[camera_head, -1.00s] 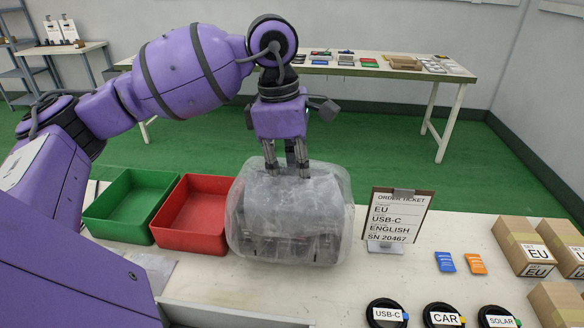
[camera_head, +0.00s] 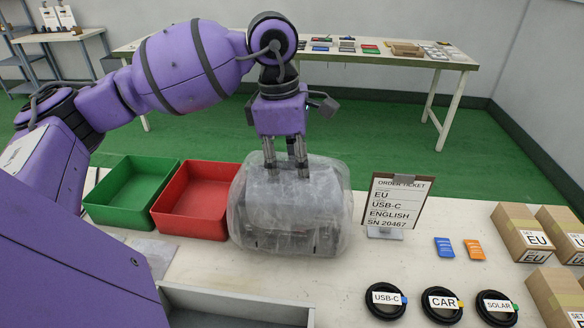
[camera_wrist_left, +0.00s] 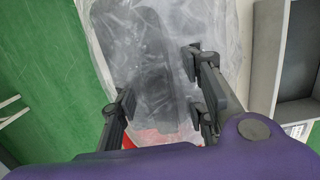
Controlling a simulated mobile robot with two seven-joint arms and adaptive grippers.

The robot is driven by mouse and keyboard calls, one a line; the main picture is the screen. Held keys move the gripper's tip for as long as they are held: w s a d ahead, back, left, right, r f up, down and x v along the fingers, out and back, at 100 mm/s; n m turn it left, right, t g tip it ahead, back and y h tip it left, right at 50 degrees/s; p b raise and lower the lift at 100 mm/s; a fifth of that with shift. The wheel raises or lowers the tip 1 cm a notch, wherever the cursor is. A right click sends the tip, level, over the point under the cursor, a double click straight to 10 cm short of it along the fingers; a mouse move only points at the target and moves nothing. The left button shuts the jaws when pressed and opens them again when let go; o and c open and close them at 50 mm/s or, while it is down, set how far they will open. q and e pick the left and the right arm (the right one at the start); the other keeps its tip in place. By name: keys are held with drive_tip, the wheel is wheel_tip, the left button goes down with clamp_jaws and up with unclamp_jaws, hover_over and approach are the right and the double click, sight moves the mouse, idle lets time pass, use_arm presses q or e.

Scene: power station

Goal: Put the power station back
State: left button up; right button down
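The power station (camera_head: 290,215) is a dark grey box wrapped in a cloudy clear plastic bag. It stands on the white table, just right of the red bin. My left gripper (camera_head: 286,172) points down at its top from above. In the left wrist view the left gripper's fingers (camera_wrist_left: 163,100) are spread wide, one on each side of the bagged power station (camera_wrist_left: 150,60). The bag hides whether the fingers touch it. My right gripper does not show in either view.
A green bin (camera_head: 130,192) and a red bin (camera_head: 195,198) stand left of the power station. An order ticket (camera_head: 397,203) stands to its right. Cables (camera_head: 441,303), small blue and orange packs, and EU cartons (camera_head: 522,232) lie further right. A grey tray (camera_head: 235,305) is in front.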

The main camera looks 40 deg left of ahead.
use_arm(q)
wheel_tip(320, 180, up, 12)
drive_tip(key=a+p, duration=0.1)
drive_tip(key=shift+s+a, duration=0.15)
drive_tip(key=shift+s, duration=0.25)
idle(0.5)
